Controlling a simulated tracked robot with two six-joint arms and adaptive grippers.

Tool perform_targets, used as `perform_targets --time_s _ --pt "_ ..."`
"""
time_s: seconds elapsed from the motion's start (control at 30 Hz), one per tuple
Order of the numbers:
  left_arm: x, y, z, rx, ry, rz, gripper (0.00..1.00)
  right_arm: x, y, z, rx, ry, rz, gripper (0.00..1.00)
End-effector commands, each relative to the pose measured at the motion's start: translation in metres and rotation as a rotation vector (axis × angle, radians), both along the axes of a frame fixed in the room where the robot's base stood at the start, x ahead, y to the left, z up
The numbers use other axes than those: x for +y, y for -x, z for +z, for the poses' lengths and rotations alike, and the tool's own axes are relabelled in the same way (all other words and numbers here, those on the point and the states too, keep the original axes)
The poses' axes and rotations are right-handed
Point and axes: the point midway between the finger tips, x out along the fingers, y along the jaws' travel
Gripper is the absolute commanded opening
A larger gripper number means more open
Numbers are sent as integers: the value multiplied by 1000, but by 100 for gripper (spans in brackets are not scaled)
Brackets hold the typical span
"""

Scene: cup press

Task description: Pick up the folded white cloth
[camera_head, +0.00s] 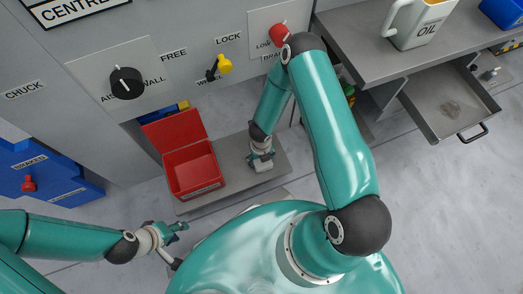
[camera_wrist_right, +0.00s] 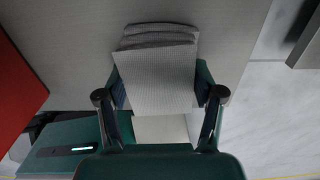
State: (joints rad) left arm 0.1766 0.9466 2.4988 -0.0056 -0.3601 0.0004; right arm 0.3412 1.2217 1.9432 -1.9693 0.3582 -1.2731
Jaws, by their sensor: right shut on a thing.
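The folded white cloth (camera_wrist_right: 158,65) is a light grey-white ribbed stack in the right wrist view, with its folded layers at the far end. My right gripper (camera_wrist_right: 160,92) is shut on it, one finger against each side. In the head view, a pale bit of the cloth (camera_head: 262,164) shows below my right gripper (camera_head: 261,157), over the low grey shelf beside the red bin. Whether the cloth touches the shelf is not clear. My left gripper (camera_head: 174,244) is open and empty at the lower left, away from the cloth.
An open red bin (camera_head: 193,172) stands on the grey shelf (camera_head: 268,178), left of my right gripper. A panel with knobs (camera_head: 126,83) rises behind. At right are a bench with an oil jug (camera_head: 417,25) and an open drawer (camera_head: 450,105). The floor at right is clear.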

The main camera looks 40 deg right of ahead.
Motion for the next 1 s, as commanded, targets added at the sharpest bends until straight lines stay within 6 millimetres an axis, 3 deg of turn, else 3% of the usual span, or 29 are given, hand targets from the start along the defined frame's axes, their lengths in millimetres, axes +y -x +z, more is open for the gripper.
perform_targets --time_s 0.1,0.37,0.57,0.77,1.0 --pt "0 0 0 0 0 0 39 0 0 0 0 0 0 28" --pt "0 0 1 0 0 0 39 0 0 2 -1 0 0 28" --pt "0 0 7 0 0 0 39 0 -1 17 -2 0 1 28" --pt "0 0 22 0 0 0 39 0 -1 52 -3 1 0 28" --pt "0 0 53 0 0 0 39 0 -2 122 -4 0 0 28"
